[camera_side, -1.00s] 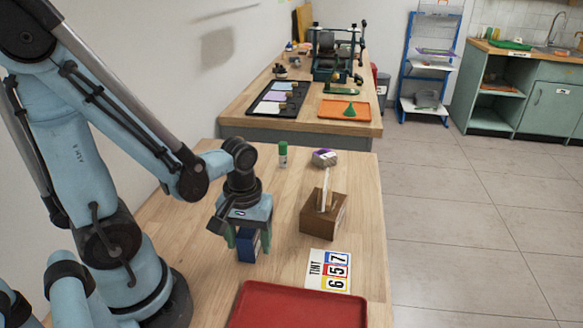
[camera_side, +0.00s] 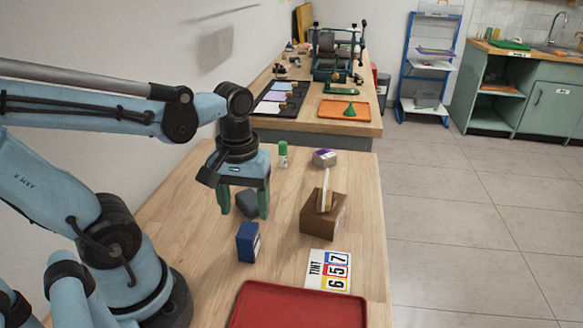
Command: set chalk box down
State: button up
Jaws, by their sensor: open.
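The chalk box looks to be the small blue box (camera_side: 248,242), standing upright on the wooden table, left of the number card. My gripper (camera_side: 244,214) is open and empty. It hangs above and behind the blue box, apart from it, with its two green fingers pointing down. A dark grey rounded object (camera_side: 248,203) shows between the fingers, further back; I cannot tell whether they touch it.
A brown box (camera_side: 323,214) with a light upright piece stands to the right. A red tray (camera_side: 297,306) lies in front, beside a number card (camera_side: 329,270). A green-capped tube (camera_side: 283,154) and a purple-topped grey item (camera_side: 324,157) stand at the back.

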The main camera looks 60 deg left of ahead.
jog(key=shift+r, duration=1.3)
jog(key=w+d+m+t, duration=0.2)
jog(key=w+m+t, duration=0.5)
jog(key=m, duration=0.2)
jog(key=shift+d+r, duration=0.3)
jog(key=shift+d, duration=0.1)
jog(key=shift+o, duration=0.3)
